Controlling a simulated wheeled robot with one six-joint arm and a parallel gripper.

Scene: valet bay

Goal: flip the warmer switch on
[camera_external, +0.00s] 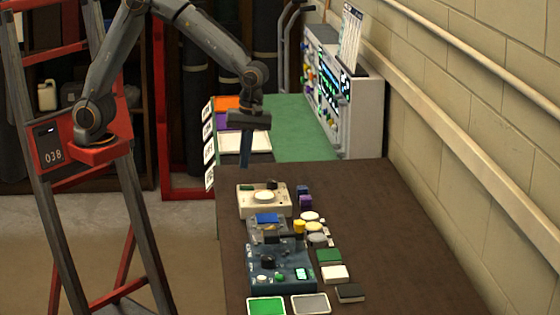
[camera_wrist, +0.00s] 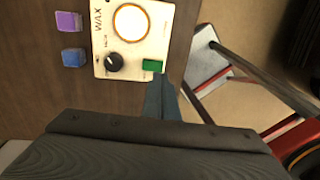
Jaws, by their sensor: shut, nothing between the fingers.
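The warmer (camera_external: 250,207) is a cream box marked WAX near the far end of the brown bench. It also shows at the top of the wrist view (camera_wrist: 104,40), with a round pale plate (camera_wrist: 131,22), a black knob (camera_wrist: 114,62) and a small green switch (camera_wrist: 153,65) near its edge. Whether the switch is on or off I cannot tell. My gripper (camera_external: 246,166) points down above the warmer's far left corner. In the wrist view its shut, empty fingers (camera_wrist: 160,84) end right beside the switch; whether they touch it is unclear.
A purple block (camera_wrist: 69,21) and a blue block (camera_wrist: 74,57) sit beside the warmer. A dark blue box with controls (camera_external: 260,278), small jars and pads crowd the bench's near part. A panel cabinet (camera_external: 365,115) stands by the wall. The bench's right side (camera_external: 400,240) is clear.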

